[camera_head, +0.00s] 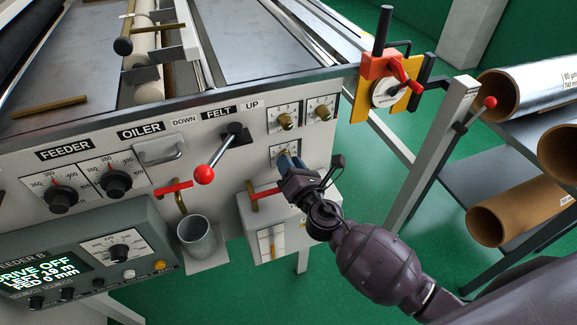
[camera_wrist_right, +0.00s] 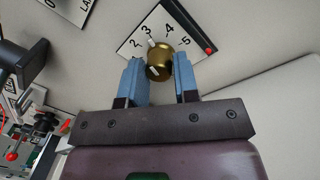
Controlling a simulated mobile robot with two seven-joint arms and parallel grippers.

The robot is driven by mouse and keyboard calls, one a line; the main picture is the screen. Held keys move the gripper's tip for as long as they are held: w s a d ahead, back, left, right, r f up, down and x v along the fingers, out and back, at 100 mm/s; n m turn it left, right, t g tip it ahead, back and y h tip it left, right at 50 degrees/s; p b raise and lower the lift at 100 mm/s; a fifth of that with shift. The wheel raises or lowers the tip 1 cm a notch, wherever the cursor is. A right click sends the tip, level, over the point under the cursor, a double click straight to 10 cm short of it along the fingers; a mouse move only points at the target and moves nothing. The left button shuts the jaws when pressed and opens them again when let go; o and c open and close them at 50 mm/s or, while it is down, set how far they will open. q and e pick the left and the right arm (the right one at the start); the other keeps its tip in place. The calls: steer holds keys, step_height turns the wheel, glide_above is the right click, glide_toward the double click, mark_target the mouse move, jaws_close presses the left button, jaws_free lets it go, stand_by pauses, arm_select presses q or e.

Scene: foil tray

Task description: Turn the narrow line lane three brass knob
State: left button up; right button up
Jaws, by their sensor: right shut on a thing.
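Three small dial plates sit at the right end of the machine's front panel in the head view. Two brass knobs, the upper left one (camera_head: 285,122) and the upper right one (camera_head: 321,113), show clearly. The third plate (camera_head: 277,152) is below them, its knob mostly hidden by my right gripper (camera_head: 288,162). In the right wrist view, that brass knob (camera_wrist_right: 160,62) sits between the blue fingers of my right gripper (camera_wrist_right: 158,68), which is shut on it. A pale mark at its upper edge lies near the 3 on the plate (camera_wrist_right: 180,30). My left gripper is out of view.
A lever with a red ball (camera_head: 204,174) sticks out left of the dials. A grey cup (camera_head: 197,236) and a white box (camera_head: 262,232) with a red handle are below. An orange clamp (camera_head: 377,68) is at the panel's right corner. Cardboard rolls (camera_head: 492,222) lie on a rack at right.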

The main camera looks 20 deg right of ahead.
steer(key=m, duration=0.1)
steer(key=m+b, duration=0.1)
steer(key=m, duration=0.1)
steer(key=shift+f+b, duration=0.3)
steer(key=m+b, duration=0.1)
steer(key=m, duration=0.2)
steer(key=shift+r+m+t+h, duration=0.1)
steer(key=shift+m+t+h, duration=0.2)
steer(key=shift+r+m+b, duration=0.1)
steer(key=shift+m+b, duration=0.35)
steer(key=shift+m, duration=0.75)
steer(key=o, duration=0.9)
steer(key=shift+r, duration=0.1)
steer(key=shift+s, duration=0.1)
